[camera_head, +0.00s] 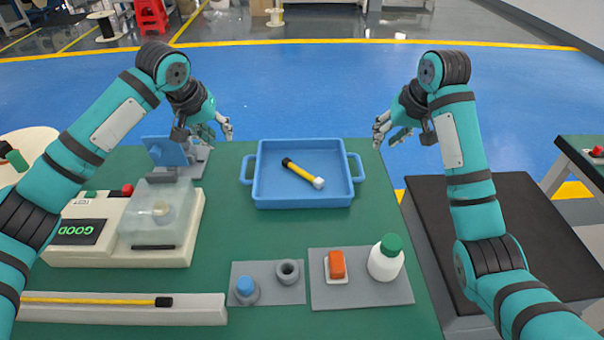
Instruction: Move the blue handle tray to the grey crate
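The blue tray (270,196) with a handle on its left and right sides lies on the green table, near its far edge. A short yellow piece with a black end and a white end (303,173) lies in it. My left gripper (228,130) is in the air up and left of the tray, apart from its left handle. My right gripper (379,132) is in the air up and right of the tray, apart from its right handle. Both look empty with fingers spread. The low grey crate with a dark top (510,230) stands right of the table.
A beige machine (160,255) with a "GOOD" display and a rail with a yellow cable (110,301) take up the left. Grey mats in front hold a blue-capped part (245,287), a grey ring (288,271), an orange block (337,263) and a green-capped white bottle (386,260). The crate's top looks clear.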

